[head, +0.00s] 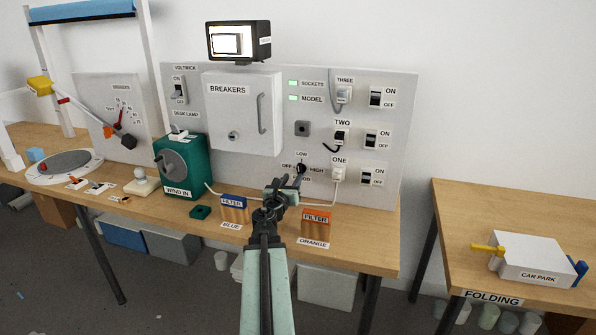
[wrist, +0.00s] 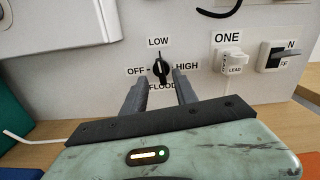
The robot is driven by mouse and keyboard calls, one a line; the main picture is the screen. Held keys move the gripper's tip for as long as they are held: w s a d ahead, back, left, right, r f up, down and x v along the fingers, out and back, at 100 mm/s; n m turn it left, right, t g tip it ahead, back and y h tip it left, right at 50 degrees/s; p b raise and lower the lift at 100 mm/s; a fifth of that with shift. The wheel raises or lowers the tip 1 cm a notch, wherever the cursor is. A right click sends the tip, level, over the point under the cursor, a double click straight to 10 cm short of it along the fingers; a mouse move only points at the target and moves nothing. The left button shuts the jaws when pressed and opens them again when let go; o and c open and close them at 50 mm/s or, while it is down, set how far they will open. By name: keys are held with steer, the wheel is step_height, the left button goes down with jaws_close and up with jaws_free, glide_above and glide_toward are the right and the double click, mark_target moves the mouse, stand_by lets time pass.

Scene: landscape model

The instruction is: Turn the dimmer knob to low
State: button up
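The dimmer knob is small and black on the grey panel. It shows in the wrist view (wrist: 160,69) and partly behind my gripper in the head view (head: 300,169). Labels around it read OFF at left, LOW above, HIGH at right and FLOOD below. The knob's long ridge stands nearly vertical, in line with LOW; which end is its pointer is hard to tell. My gripper (head: 289,184) is in front of the panel. In the wrist view its two fingers (wrist: 160,77) are apart, one on each side below the knob, with nothing visibly held between them.
The socket ONE plug (head: 339,173) with its white cable is right of the knob. The blue filter (head: 235,211) and orange filter (head: 316,226) stand on the bench below. The breakers box (head: 242,112) juts out at upper left. A green wind-in box (head: 180,168) stands further left.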

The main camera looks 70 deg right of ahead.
mark_target(299, 169)
steer(key=d, duration=0.7)
steer(key=shift+w+d, duration=0.25)
jaws_close()
